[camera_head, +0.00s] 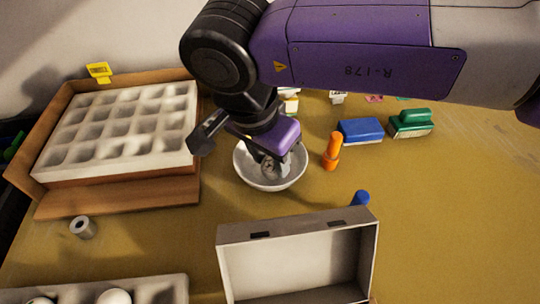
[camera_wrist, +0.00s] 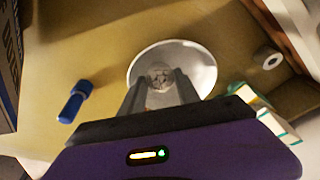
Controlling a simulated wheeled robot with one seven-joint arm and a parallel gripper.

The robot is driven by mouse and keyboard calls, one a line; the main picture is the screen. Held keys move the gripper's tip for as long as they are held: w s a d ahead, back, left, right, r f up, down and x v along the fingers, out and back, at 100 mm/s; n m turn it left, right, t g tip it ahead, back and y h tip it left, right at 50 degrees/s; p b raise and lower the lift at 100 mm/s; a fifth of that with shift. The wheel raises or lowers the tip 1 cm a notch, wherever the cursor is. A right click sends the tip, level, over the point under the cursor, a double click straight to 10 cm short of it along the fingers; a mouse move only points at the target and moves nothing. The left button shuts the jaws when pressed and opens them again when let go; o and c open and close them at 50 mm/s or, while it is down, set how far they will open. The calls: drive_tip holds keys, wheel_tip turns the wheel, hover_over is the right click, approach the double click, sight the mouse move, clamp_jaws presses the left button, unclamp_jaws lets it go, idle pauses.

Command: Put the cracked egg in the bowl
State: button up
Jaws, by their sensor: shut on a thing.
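My gripper (camera_head: 272,158) is over the white bowl (camera_head: 290,182), with its fingers pointing down into the bowl's opening. In the wrist view, my gripper (camera_wrist: 163,88) is shut on a small greyish-white thing with dark marks, the cracked egg (camera_wrist: 160,76), held between the fingertips. The bowl (camera_wrist: 203,64) lies around and behind it in that view. In the head view, the egg shows only in part under the gripper. I cannot tell whether it touches the bowl's bottom.
An open grey box (camera_head: 298,232) is in front.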

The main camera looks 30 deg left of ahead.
drive_tip(key=shift+f, duration=0.35)
idle(0.7)
drive_tip(key=o, duration=0.9)
drive_tip(key=shift+p+v, duration=0.35)
drive_tip(key=shift+v, duration=3.6)
